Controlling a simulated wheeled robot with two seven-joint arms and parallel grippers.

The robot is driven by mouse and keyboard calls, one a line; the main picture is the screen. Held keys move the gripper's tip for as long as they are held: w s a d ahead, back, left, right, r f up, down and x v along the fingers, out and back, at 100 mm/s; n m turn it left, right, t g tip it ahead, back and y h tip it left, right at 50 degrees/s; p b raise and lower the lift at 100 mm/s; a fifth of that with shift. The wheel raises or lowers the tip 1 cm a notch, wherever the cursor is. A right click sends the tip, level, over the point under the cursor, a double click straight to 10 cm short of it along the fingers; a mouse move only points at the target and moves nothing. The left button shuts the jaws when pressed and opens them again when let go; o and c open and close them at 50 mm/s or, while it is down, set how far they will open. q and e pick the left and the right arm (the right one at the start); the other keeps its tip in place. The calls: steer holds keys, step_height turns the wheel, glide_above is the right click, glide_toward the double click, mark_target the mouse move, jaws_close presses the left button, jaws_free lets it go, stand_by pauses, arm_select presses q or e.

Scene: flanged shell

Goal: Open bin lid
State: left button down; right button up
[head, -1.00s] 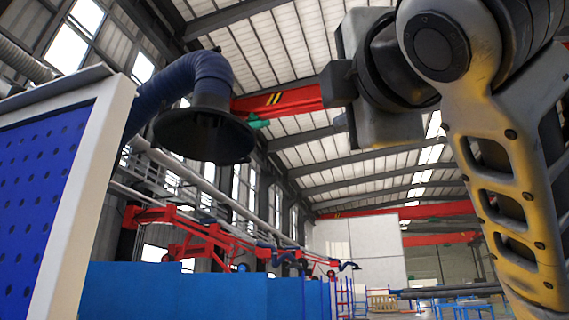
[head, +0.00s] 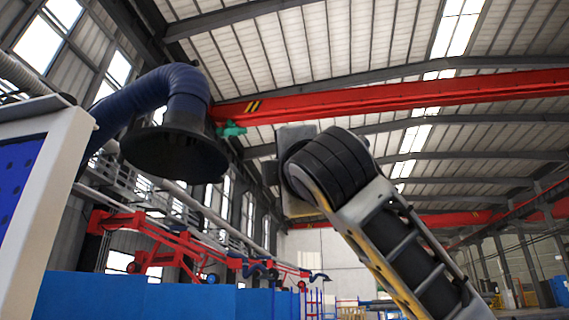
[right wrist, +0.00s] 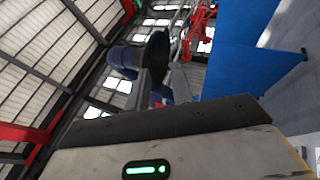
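No bin or bin lid can be made out in either view. My right arm rises from the lower right in the head view, and its blocky grey gripper end (head: 298,135) is partly hidden behind the arm's own joint. In the right wrist view, the two grey fingers of my right gripper (right wrist: 164,82) stand apart with background showing between them. The gripper is open and I see nothing held in it. My left gripper is in neither view.
A blue extraction hose with a black hood (head: 175,153) hangs left of my right arm. A white-framed blue perforated panel (head: 42,200) stands at the left edge. Blue partitions (head: 140,298) line the bottom. A red crane beam (head: 400,95) crosses overhead.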

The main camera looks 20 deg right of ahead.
jaws_close()
stand_by(0.4)
stand_by(1.0)
jaws_free()
